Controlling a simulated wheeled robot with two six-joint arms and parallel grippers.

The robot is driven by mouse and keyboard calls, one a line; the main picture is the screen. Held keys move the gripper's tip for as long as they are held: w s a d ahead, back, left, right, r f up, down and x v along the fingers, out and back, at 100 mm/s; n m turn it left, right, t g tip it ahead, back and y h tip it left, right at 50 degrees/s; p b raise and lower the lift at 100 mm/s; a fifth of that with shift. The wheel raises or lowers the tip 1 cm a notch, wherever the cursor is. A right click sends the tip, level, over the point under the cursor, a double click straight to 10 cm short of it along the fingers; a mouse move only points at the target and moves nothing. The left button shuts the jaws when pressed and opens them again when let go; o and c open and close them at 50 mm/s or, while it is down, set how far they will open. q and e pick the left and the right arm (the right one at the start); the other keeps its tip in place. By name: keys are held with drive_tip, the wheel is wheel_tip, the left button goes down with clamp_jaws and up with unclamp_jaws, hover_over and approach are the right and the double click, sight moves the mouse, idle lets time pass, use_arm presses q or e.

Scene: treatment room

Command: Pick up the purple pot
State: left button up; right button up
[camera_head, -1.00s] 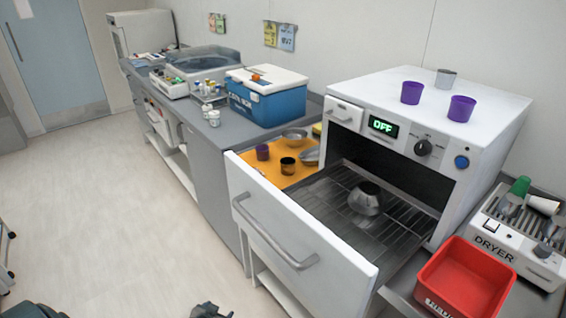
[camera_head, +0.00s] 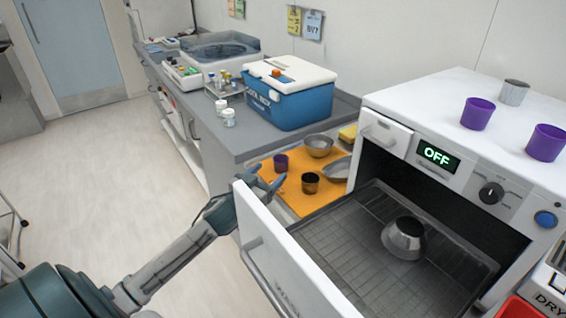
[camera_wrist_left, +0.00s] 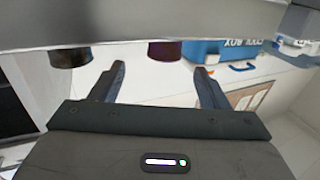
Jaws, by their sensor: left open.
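A small purple pot (camera_head: 281,163) stands upright on the orange mat (camera_head: 262,191). Two more purple pots, a left one (camera_head: 478,114) and a right one (camera_head: 546,143), stand on top of the white oven. My left gripper (camera_head: 269,174) is open and empty, just in front of the pot on the mat and apart from it as far as I can tell. In the left wrist view, which is upside down, the pot (camera_wrist_left: 165,50) shows beyond the open fingers (camera_wrist_left: 160,70), partly cut off by a pale edge. My right gripper is out of view.
The open oven door (camera_head: 262,225) stands close beside my left gripper. A metal pot (camera_head: 404,238) sits on the oven rack. A blue cool box (camera_head: 290,105) stands behind.

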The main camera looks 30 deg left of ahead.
sight(276, 164)
use_arm(q)
drive_tip(key=shift+w+r, duration=0.35)
drive_tip(key=shift+w, duration=0.45)
drive_tip(key=shift+w+f, duration=0.3)
drive_tip(key=shift+w, duration=0.45)
drive_tip(key=shift+w+a+p, duration=0.2)
drive_tip(key=shift+w+p, duration=0.15)
drive_tip(key=shift+w, duration=0.95)
drive_tip(key=shift+w+a+p, duration=0.15)
drive_tip(key=shift+w+p, duration=0.15)
drive_tip(key=shift+w, duration=1)
drive_tip(key=shift+s, duration=0.1)
drive_tip(key=c, duration=1)
